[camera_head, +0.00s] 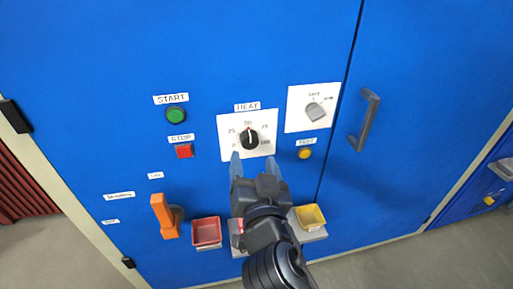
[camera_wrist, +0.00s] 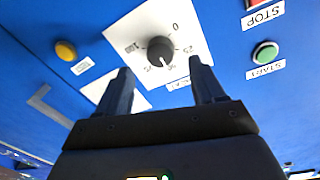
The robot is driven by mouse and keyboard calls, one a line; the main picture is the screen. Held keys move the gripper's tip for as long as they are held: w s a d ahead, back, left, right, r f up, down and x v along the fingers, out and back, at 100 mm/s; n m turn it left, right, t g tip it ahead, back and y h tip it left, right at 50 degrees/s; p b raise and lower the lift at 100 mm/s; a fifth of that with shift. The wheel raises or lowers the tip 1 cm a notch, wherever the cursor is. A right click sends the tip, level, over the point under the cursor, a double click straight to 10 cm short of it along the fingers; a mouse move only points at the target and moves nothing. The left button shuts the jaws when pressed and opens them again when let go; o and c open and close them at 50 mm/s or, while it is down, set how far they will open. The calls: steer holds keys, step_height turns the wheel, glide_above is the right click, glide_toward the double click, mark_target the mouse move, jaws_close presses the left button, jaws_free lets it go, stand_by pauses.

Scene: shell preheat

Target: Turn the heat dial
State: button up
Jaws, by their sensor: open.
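The heat dial (camera_head: 249,139) is a round black knob on a white scale plate marked 0 to 100, under a HEAT label on the blue cabinet door. Its pointer is close to the 50 mark at the top. It also shows in the wrist view (camera_wrist: 160,50), upside down. My gripper (camera_head: 254,162) is open and empty, just below the dial in the head view. In the wrist view its two fingers (camera_wrist: 160,88) point toward the plate, one on each side of the dial's line, and the dial lies beyond the tips. The fingers look apart from the knob.
Left of the dial are a green START button (camera_head: 176,115) and a red STOP button (camera_head: 184,151). Right are a grey selector (camera_head: 316,112), a yellow TEST button (camera_head: 305,153) and a door handle (camera_head: 365,120). Below are an orange lever (camera_head: 164,216), a red bin (camera_head: 207,232) and a yellow bin (camera_head: 310,216).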

mark_target(250, 144)
steer(key=x, duration=0.5)
steer(key=shift+w+p, duration=0.35)
steer(key=shift+p, duration=0.05)
steer(key=shift+c, duration=0.2)
steer(key=c, duration=1)
